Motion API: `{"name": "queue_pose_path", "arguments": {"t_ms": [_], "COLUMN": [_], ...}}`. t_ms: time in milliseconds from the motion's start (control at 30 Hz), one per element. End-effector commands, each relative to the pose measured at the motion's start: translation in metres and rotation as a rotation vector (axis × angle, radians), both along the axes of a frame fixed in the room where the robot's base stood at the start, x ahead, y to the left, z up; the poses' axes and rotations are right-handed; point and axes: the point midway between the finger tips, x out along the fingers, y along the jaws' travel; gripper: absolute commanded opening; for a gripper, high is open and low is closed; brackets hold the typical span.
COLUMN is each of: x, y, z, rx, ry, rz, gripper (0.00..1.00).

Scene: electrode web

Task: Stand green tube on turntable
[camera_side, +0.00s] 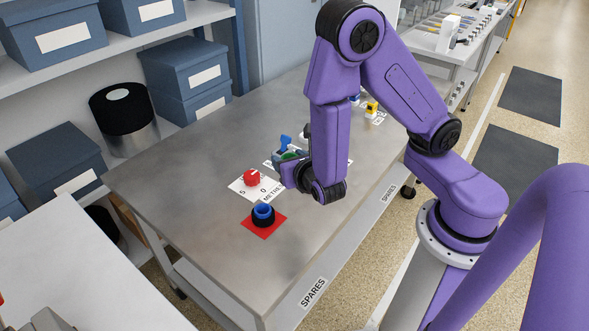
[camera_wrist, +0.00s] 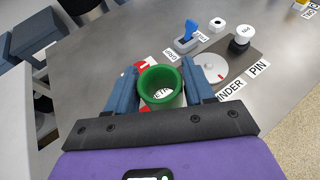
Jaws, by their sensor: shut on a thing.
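The green tube (camera_wrist: 160,84) is held upright between the two blue fingers of my gripper (camera_wrist: 161,88), its open round mouth facing the wrist camera. In the side view my gripper (camera_side: 288,170) hangs low over the table, with only a little of the green tube (camera_side: 289,156) visible. A pale round disc with a red mark (camera_wrist: 212,66), which looks like the turntable, lies right of the tube in the wrist view, partly behind the right finger. The tube is beside the disc, not over it. I cannot tell whether the tube's lower end touches anything.
A red knob (camera_side: 252,177) sits on a white card left of my gripper. A black cup with a blue ring (camera_side: 263,215) stands on a red square nearer the front. A blue lever switch (camera_wrist: 188,35) and a white-topped black button (camera_wrist: 242,38) stand near the disc. The table's left part is clear.

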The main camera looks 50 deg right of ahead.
Motion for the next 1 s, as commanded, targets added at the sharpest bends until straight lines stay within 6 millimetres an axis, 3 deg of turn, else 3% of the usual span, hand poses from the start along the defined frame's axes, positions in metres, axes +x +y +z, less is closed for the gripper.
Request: {"name": "queue_pose_path", "arguments": {"t_ms": [100, 200, 400, 567, 1000], "x": [-0.021, -0.041, -0.072, -0.078, -0.043], "y": [-0.043, -0.072, -0.106, -0.115, -0.124], "z": [0.007, 0.011, 0.016, 0.016, 0.000], "rx": [0.000, 0.001, 0.005, 0.004, 0.003], "ry": [-0.001, 0.000, 0.002, 0.002, 0.002], "rz": [-0.173, -0.305, -0.482, -0.530, -0.533], "gripper": [0.24, 0.24, 0.24, 0.24, 0.24]}}
